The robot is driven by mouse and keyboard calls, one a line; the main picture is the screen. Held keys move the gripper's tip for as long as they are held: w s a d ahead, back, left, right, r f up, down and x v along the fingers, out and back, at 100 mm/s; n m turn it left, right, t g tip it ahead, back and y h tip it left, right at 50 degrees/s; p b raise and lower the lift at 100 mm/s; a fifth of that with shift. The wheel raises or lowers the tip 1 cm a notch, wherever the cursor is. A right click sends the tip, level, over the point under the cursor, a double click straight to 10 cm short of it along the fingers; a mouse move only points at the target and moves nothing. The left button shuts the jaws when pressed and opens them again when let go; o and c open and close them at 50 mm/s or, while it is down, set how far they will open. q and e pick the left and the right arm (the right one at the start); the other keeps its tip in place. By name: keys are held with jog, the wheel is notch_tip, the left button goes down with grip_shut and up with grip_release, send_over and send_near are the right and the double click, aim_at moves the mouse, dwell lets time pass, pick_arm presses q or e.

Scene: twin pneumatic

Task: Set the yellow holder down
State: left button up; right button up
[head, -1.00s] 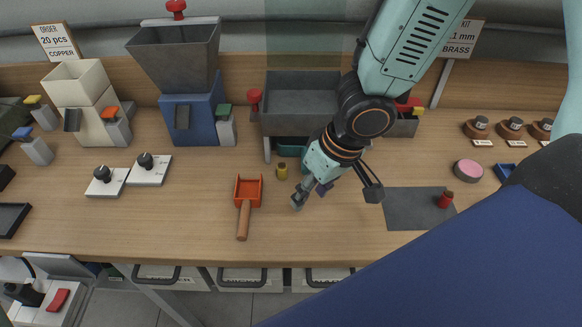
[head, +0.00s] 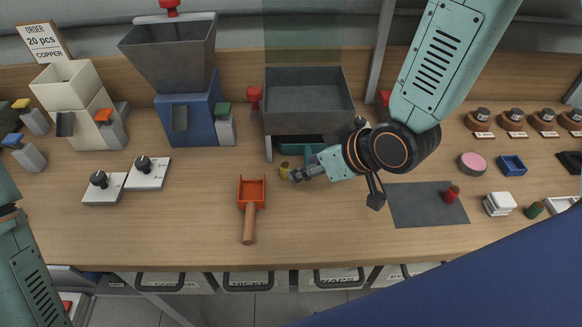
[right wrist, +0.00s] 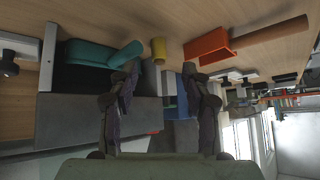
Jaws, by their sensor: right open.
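The yellow holder (head: 284,167) is a small cylinder standing on the bench, just left of my right gripper's tips in the head view. My right gripper (head: 293,174) is open and points left at it, low over the bench; the fingers partly cover the holder there. In the right wrist view the yellow holder (right wrist: 159,49) shows just beyond the gap between the two open fingertips (right wrist: 160,74), with nothing held. I cannot tell whether a finger touches it. Part of my left arm shows at the lower left edge; its gripper is out of view.
A red scoop (head: 249,194) with a wooden handle lies left of the holder. The grey bin (head: 308,120) stands behind, with a teal scoop (head: 305,150) under it. A red cylinder (head: 451,193) stands on the dark mat (head: 415,210). The bench front is clear.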

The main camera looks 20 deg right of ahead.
aim_at(285, 164)
jog(key=shift+w+a+r, duration=0.1)
jog(key=shift+w+r, duration=0.15)
jog(key=shift+w, duration=0.05)
jog(key=shift+w+a+r+n+t, duration=0.1)
jog(key=shift+w+a+n+t, duration=0.15)
jog(key=shift+n, duration=0.25)
jog(key=shift+w+a+f, duration=0.1)
jog(key=shift+w+f, duration=0.15)
jog(key=shift+f, duration=0.2)
jog(key=x, duration=0.6)
jog(key=shift+w+a+r+b, duration=0.1)
jog(key=shift+w+b, duration=0.05)
jog(key=shift+b, duration=0.25)
jog(key=shift+w+f, duration=0.15)
jog(key=shift+f, duration=0.05)
grip_shut()
jog(key=shift+r, duration=0.1)
